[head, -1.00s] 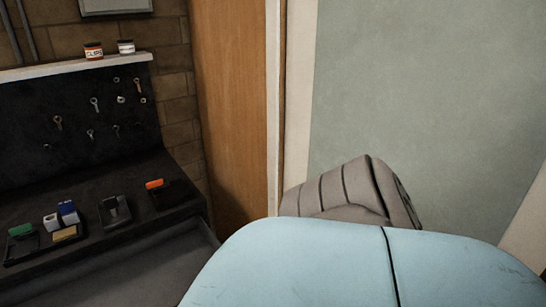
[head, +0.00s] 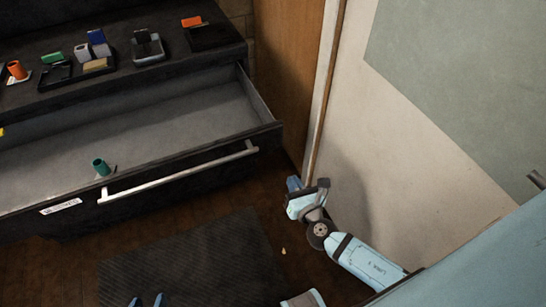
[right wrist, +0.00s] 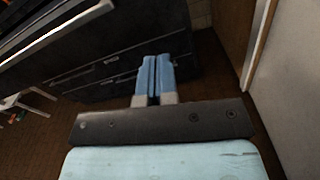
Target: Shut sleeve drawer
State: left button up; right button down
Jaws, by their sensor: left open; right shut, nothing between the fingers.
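The dark drawer (head: 190,173) is pulled out from the cabinet, with a grey floor and a long silver handle (head: 180,172) across its front. A green sleeve (head: 99,167) on a pale base is inside near the front. My left gripper (head: 146,301) shows only its two blue fingertips at the bottom edge, apart and empty, in front of the drawer over the mat. My right gripper (head: 293,184) is shut and empty, to the right of the drawer's right front corner and lower in the picture. Its shut blue fingers (right wrist: 158,66) point towards the lower cabinet in the right wrist view.
The worktop (head: 190,70) above the drawer holds small trays, coloured blocks and an orange sleeve (head: 16,70). A pale wall (head: 400,160) and brown door (head: 285,70) stand on the right. A ribbed mat (head: 190,265) lies on the floor. Lower drawers (right wrist: 108,58) look shut.

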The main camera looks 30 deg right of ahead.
aim_at(268, 141)
jog(key=w+n, duration=0.1)
jog(key=w, duration=0.6)
jog(key=w+n, duration=0.1)
jog(key=w, duration=0.6)
jog(key=shift+w+d+t, duration=0.1)
jog(key=shift+w+t, duration=0.15)
jog(key=shift+t, duration=0.05)
pick_arm(q)
jog(key=shift+a+f, duration=0.15)
jog(key=shift+f, duration=0.05)
pick_arm(e)
jog(key=shift+w, duration=0.15)
pick_arm(q)
jog(key=shift+w+r, duration=0.1)
pick_arm(e)
jog(key=shift+w, duration=0.1)
